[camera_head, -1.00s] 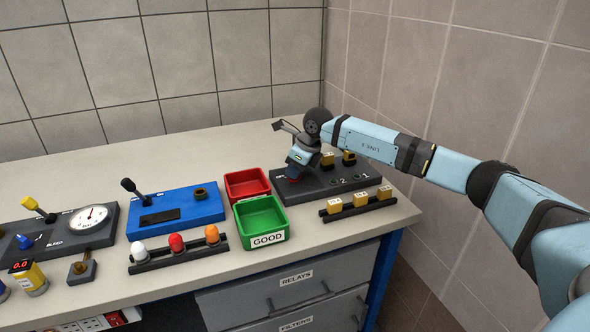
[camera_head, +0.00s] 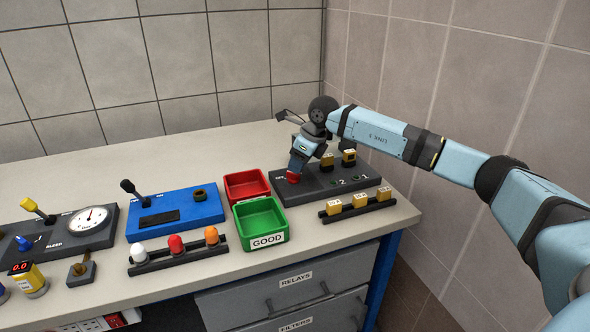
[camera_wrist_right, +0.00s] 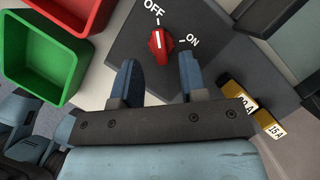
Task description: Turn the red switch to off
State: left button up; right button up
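The red switch (camera_head: 292,177) is a round knob on the front left of the dark grey panel (camera_head: 318,187). In the right wrist view the red switch (camera_wrist_right: 161,43) has a white mark pointing up towards the OFF label (camera_wrist_right: 153,8); the ON label (camera_wrist_right: 193,40) is to its right. My right gripper (camera_wrist_right: 158,62) is open, with nothing between its blue fingers, and the knob is beyond the fingertips. In the head view my right gripper (camera_head: 296,168) is just above the knob. My left gripper is not in view.
Red (camera_head: 247,185) and green (camera_head: 260,222) bins stand left of the panel. Yellow relay blocks (camera_head: 360,200) sit on a rail in front of it, and more plug into the panel. A blue box with a lever (camera_head: 175,212) is further left. A tiled wall is at right.

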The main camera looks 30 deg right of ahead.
jog(key=v, duration=1)
jog(key=shift+f, duration=0.1)
